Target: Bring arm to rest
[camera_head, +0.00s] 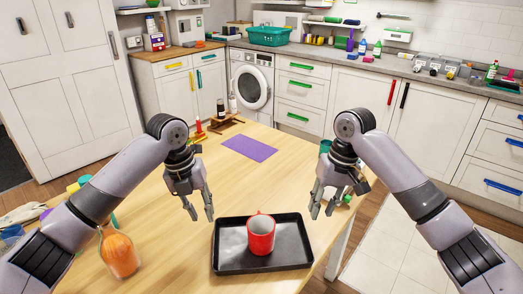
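My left gripper (200,212) hangs over the wooden table, left of the black tray and above its back-left corner. Its fingers point down, spread apart, with nothing between them. My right gripper (322,210) hangs at the tray's right side near its back-right corner. Its fingers also point down, spread apart and empty. Both arms reach in from the lower corners and are bent, with the grippers apart from each other. A red mug (261,236) stands upright on the black tray (228,262) between the two grippers; neither touches it.
The wooden table (170,255) also holds a purple mat (250,148), an orange bottle-like object (118,252) and several items at the left edge. A small green item lies near my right gripper. Behind stand a washing machine (250,85), white cabinets and a teal basket (269,36).

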